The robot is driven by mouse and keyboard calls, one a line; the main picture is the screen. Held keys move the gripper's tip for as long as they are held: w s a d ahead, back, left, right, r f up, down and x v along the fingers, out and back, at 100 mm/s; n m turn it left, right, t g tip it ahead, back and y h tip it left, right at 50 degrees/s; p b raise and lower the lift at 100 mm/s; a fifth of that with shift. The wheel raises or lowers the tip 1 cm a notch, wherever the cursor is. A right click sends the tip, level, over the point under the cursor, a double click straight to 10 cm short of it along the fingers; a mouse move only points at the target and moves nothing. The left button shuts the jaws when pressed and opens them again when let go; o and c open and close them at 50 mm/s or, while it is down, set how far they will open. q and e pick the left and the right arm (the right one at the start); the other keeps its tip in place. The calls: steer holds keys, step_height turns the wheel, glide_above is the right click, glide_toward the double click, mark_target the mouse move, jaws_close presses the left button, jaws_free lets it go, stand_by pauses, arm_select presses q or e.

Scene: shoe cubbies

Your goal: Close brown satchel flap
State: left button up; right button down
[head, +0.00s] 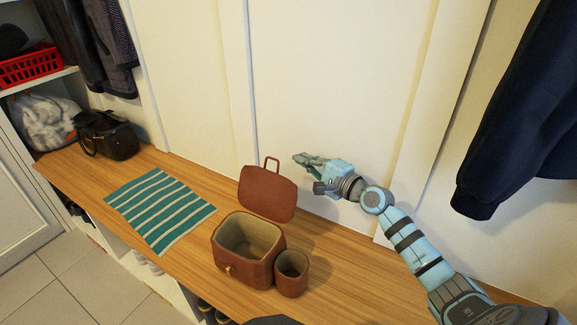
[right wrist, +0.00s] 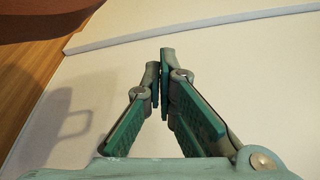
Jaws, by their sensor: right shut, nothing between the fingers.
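The brown satchel (head: 246,262) stands on the wooden bench with its mouth open and its inside empty. Its flap (head: 267,194) is raised upright at the back, with a loop handle behind its top edge. A small brass clasp (head: 229,270) is on the satchel's front. My right gripper (head: 303,158) is shut and empty, above and to the right of the flap, apart from it, near the white wall panel. In the right wrist view its fingertips (right wrist: 166,55) are together, and a brown edge (right wrist: 40,22), likely the flap, shows at the top left. My left gripper is out of view.
A brown cup-shaped holder (head: 291,273) is against the satchel's right side. A green striped cloth (head: 160,209) lies left on the bench (head: 330,262). A black handbag (head: 106,134) is at the far left. A dark coat (head: 520,115) hangs at the right.

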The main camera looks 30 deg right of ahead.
arm_select(q)
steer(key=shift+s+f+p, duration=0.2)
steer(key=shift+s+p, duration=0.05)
steer(key=shift+p, duration=0.15)
arm_select(e)
steer(key=a, duration=0.2)
steer(key=w+a, duration=0.1)
steer(key=a, duration=0.1)
steer(key=shift+w+r, duration=0.1)
steer(key=shift+r, duration=0.2)
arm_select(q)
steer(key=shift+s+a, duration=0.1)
